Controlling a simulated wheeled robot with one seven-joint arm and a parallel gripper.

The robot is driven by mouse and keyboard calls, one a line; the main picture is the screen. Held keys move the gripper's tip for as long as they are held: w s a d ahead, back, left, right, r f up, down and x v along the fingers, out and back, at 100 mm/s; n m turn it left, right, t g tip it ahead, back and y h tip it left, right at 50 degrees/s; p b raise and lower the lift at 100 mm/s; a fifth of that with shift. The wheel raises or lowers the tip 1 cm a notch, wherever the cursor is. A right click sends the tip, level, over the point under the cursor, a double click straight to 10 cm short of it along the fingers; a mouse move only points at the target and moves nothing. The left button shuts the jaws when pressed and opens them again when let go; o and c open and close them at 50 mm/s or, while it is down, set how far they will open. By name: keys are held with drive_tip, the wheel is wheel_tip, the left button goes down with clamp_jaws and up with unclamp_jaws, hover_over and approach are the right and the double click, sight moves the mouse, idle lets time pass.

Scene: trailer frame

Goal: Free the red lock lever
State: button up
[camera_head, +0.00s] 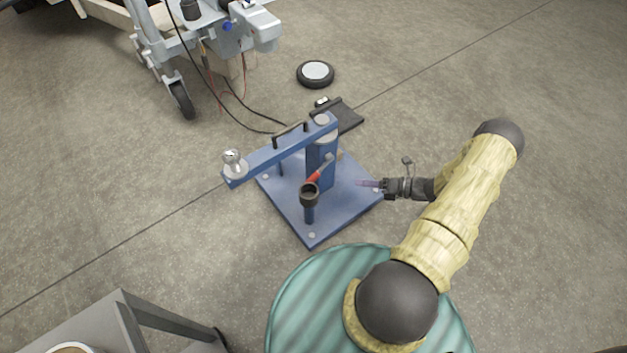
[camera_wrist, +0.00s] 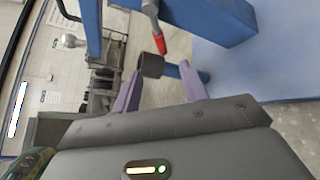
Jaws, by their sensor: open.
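The red lock lever (camera_head: 314,177) is on the post of the blue stand, below the blue swing arm (camera_head: 280,152). Its lower end is close to a dark round cup (camera_head: 309,193) on a short blue post; I cannot tell whether they touch. In the wrist view the red lever (camera_wrist: 153,22) runs down toward the dark cup (camera_wrist: 151,65), which shows between my fingertips. My gripper (camera_head: 362,184) is to the right of the lever, over the blue base plate (camera_head: 345,205), pointing left. Its purple fingers (camera_wrist: 160,84) are apart and hold nothing.
A ball hitch (camera_head: 232,158) stands on the far left end of the swing arm, and a black handle (camera_head: 290,133) is on top. A black wheel (camera_head: 315,73) and a dark flat plate (camera_head: 338,115) lie behind. A grey table (camera_head: 125,310) is front left. Floor to the right is clear.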

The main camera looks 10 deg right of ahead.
sight(317, 178)
drive_tip(key=b+x, duration=0.3)
drive_tip(key=x, duration=0.5)
drive_tip(key=b+x, duration=0.3)
drive_tip(key=x, duration=0.5)
drive_tip(key=shift+a+f+b, duration=0.15)
drive_tip(key=shift+f+b, duration=0.1)
drive_tip(key=shift+b, duration=0.15)
drive_tip(key=shift+w+a, duration=0.3)
drive_tip(key=shift+a, duration=0.15)
clamp_jaws()
